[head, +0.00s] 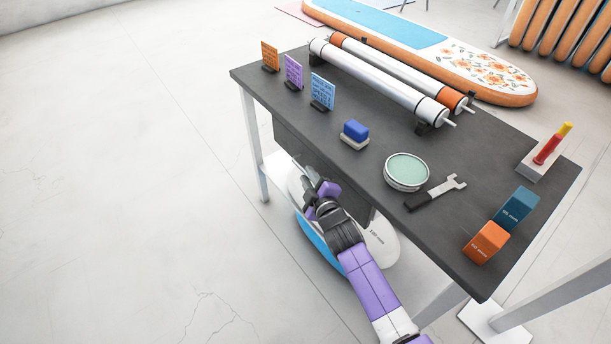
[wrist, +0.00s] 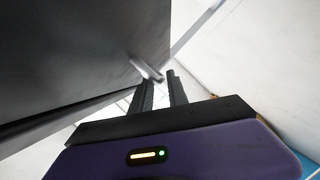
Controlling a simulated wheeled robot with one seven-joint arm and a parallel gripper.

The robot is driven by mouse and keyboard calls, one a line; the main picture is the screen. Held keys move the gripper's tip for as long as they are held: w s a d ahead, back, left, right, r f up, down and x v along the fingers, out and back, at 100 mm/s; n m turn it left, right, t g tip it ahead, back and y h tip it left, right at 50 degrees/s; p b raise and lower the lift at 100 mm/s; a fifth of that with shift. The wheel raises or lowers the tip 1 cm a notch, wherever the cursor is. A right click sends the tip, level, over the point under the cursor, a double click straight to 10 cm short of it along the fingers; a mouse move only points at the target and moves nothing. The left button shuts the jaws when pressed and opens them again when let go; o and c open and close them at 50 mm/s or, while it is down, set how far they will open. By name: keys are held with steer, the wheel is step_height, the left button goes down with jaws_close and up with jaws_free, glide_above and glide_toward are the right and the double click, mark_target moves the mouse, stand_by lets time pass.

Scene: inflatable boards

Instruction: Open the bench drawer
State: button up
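The bench drawer (head: 291,146) shows as a dark front panel under the dark bench top. My arm covers part of it in the head view. My gripper (head: 322,190) is in front of the drawer, below the bench's near edge. In the wrist view the drawer's dark front (wrist: 75,55) fills the upper left. A pale metal handle (wrist: 147,70) stands out from it, close to the tips of my gripper (wrist: 160,82). The two fingers are apart with a gap between them, and nothing is clearly held. I cannot tell whether a finger touches the handle.
The bench top (head: 330,145) carries rolls (head: 375,80), small cards, a blue block (head: 355,130), a round tin (head: 406,171), a wrench (head: 437,191) and boxes (head: 487,243). A board (head: 380,240) lies beneath my arm. The floor at left is clear.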

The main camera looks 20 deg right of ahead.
steer(key=shift+b+x, duration=0.3)
steer(key=shift+x, duration=1.05)
jaws_close()
stand_by(0.5)
